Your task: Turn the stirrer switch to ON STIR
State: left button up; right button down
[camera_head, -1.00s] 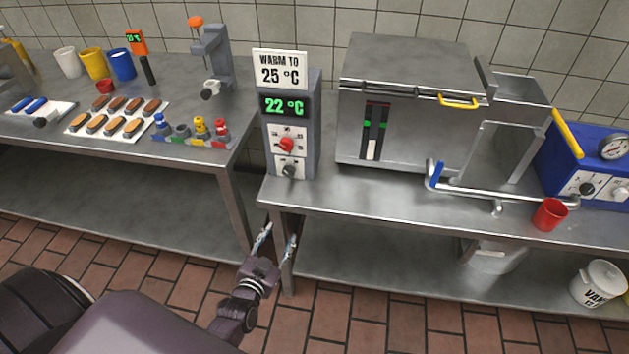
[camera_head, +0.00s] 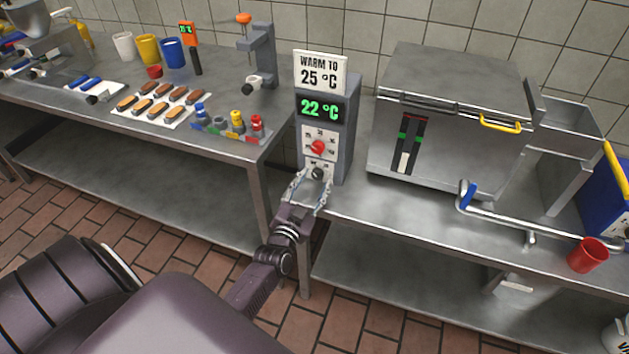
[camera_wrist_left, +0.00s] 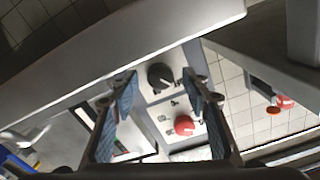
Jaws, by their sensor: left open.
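The grey control box (camera_head: 347,128) stands at the left end of the right table. Its display reads 22 °C under a sign (camera_head: 320,74) reading "WARM TO 25 °C". A red knob (camera_head: 317,147) sits on its front, with a black knob (camera_head: 318,174) below it. In the left wrist view the black knob (camera_wrist_left: 160,76) and red knob (camera_wrist_left: 184,125) both show; the labels are too small to read. My left gripper (camera_head: 312,182) is open and empty, its fingers pointing at the panel on either side of the black knob, apparently short of it. My right gripper is not in view.
A steel vat (camera_head: 445,140) with a yellow handle stands right of the box. A pipe with a blue lever (camera_head: 467,195) and a red cup (camera_head: 587,255) are farther right. The left table holds a tray of bars (camera_head: 160,105) and coloured valves (camera_head: 228,122).

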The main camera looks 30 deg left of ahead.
pick_arm(q)
jog(key=shift+w+a, duration=0.1)
jog(key=shift+w, duration=0.25)
jog(key=c, duration=1.2)
jog(key=shift+o, duration=0.2)
